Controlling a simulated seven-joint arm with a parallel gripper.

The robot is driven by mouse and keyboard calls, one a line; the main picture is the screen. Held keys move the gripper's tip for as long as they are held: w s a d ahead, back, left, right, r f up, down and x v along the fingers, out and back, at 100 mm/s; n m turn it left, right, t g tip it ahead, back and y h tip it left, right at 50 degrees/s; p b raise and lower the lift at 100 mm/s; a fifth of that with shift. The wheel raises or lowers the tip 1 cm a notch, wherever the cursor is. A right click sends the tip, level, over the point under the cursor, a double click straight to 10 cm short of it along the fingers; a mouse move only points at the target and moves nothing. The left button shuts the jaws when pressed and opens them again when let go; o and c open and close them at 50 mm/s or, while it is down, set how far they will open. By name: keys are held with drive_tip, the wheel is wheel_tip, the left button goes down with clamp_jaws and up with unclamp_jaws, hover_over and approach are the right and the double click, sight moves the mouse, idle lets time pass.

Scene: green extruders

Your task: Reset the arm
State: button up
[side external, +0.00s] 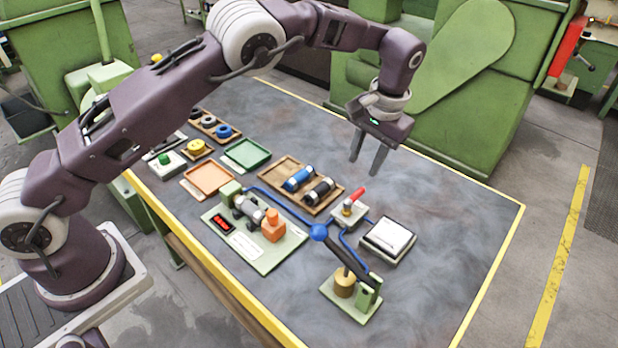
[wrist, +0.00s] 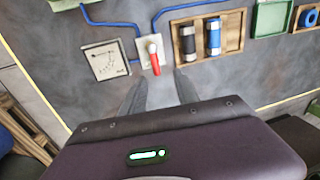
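My gripper (side external: 364,167) hangs in the air above the far side of the table (side external: 440,235), its two fingers pointing down and apart with nothing between them. The gripper also shows in the wrist view (wrist: 160,80), where its fingers are partly cut off by the dark gripper body. Below the fingers in that view is a valve with a red handle (wrist: 154,60), apart from them.
A wooden tray (side external: 273,176) holds a blue and a black cylinder. An orange tray (side external: 207,180), a green tray (side external: 246,155) and a white-topped box (side external: 389,238) lie around it. A fixture (side external: 262,252) and a blue-jointed lever (side external: 318,232) stand in front. The table's right side is clear.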

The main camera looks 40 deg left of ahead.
drive_tip(key=s+a+r+t+h, duration=0.1)
drive_tip(key=s+a+r, duration=0.3)
drive_tip(key=s+r, duration=0.45)
drive_tip(key=s+a+r+t+h, duration=0.15)
drive_tip(key=s+a+r, duration=0.35)
drive_tip(key=r, duration=0.7)
drive_tip(key=s+a+f+t, duration=0.1)
drive_tip(key=s, duration=1)
drive_tip(key=s+a+f+t, duration=0.1)
drive_tip(key=s+t, duration=0.1)
drive_tip(key=s, duration=0.9)
drive_tip(key=shift+s+f, duration=0.3)
drive_tip(key=shift+s, duration=0.1)
